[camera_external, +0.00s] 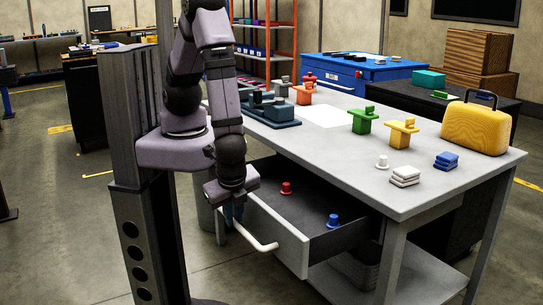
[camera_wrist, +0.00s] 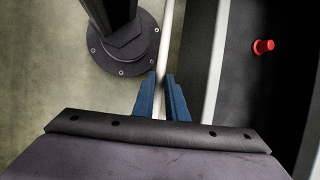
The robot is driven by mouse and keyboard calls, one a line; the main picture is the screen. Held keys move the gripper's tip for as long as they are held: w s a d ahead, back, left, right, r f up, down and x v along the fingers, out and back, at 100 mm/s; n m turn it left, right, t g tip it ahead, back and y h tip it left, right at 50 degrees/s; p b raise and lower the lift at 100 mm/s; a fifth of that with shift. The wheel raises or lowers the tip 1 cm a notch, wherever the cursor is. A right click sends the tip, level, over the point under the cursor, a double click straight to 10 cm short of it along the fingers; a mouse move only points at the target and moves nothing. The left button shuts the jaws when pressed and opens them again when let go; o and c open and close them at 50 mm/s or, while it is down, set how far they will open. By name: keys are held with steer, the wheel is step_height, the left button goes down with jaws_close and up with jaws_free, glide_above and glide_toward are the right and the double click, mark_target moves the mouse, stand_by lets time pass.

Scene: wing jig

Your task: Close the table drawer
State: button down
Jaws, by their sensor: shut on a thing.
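The table drawer (camera_external: 293,240) is pulled out from under the grey table (camera_external: 325,158). A red peg (camera_external: 286,188) and a blue peg (camera_external: 333,221) are inside it. My gripper (camera_external: 234,214) is at the left end of the drawer's white bar handle (camera_external: 262,244). In the wrist view my gripper's blue fingers (camera_wrist: 161,98) stand on either side of the handle (camera_wrist: 167,45) and are shut on it. The drawer's front edge (camera_wrist: 216,65) and the red peg (camera_wrist: 263,46) show to the right.
On the tabletop are green (camera_external: 362,120) and yellow (camera_external: 402,132) parts, white and blue stacked blocks, and a yellow case (camera_external: 475,127). My base column stands left of the drawer. Floor in front of the drawer is clear.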

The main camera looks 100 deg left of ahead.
steer(key=p, duration=0.1)
glide_above(308, 210)
steer(key=shift+r, duration=0.1)
steer(key=shift+w, duration=0.15)
steer(key=shift+a, duration=0.1)
steer(key=c, duration=1.8)
jaws_free()
steer(key=shift+w, duration=0.1)
steer(key=shift+o, duration=0.2)
steer(key=shift+s, duration=0.2)
